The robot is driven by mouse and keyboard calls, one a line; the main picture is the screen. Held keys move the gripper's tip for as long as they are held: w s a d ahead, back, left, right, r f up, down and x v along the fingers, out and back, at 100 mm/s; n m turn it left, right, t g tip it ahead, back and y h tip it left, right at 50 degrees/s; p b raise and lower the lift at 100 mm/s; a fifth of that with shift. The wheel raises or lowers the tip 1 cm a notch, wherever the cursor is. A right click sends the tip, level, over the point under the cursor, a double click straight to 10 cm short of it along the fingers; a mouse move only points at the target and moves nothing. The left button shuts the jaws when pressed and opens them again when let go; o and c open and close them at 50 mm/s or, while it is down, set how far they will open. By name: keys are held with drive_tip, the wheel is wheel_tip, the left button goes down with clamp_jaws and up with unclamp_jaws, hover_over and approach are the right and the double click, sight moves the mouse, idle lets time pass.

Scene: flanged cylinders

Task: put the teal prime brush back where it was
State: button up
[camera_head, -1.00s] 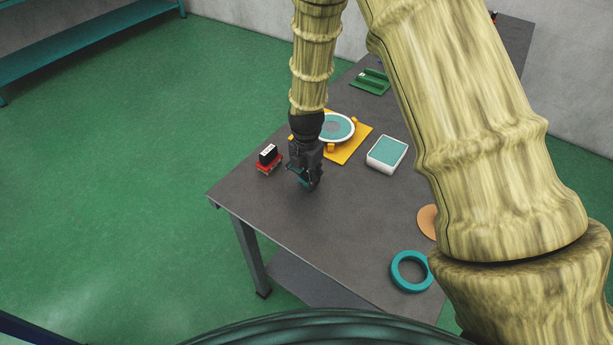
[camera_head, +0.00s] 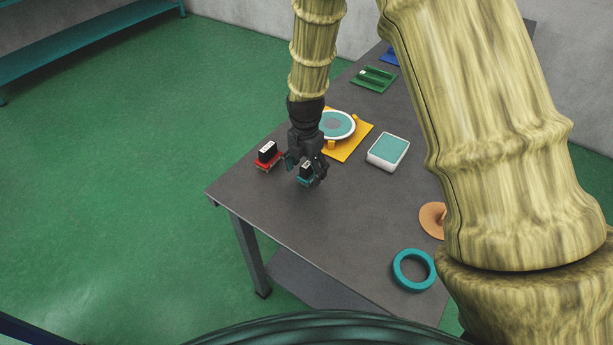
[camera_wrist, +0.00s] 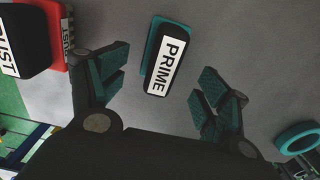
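The teal prime brush (camera_head: 305,178) has a teal base and a black top with a white label reading PRIME. It rests on the grey table near the front left edge, beside the red brush. It also shows in the wrist view (camera_wrist: 167,58), lying between and just beyond the fingertips, with clear gaps on both sides. My gripper (camera_head: 306,168) is open above it and holds nothing. Its two teal-padded fingers are spread in the wrist view (camera_wrist: 164,78). In the head view the fingers partly hide the brush.
A red brush (camera_head: 268,156) with a black top, its label partly reading DUST, stands close to the left. Behind are a yellow board (camera_head: 352,148) with a round teal-topped disc and a white-and-teal box (camera_head: 388,151). A teal ring (camera_head: 414,270) lies at front right. The table's front middle is clear.

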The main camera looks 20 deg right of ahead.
drive_tip(key=shift+a+r+b, duration=0.2)
drive_tip(key=shift+r+b, duration=0.3)
drive_tip(key=shift+r, duration=1.45)
drive_tip(key=shift+a+r+b, duration=0.15)
drive_tip(key=shift+r+b, duration=0.35)
drive_tip(key=shift+r, duration=1.45)
drive_tip(key=shift+w, duration=0.1)
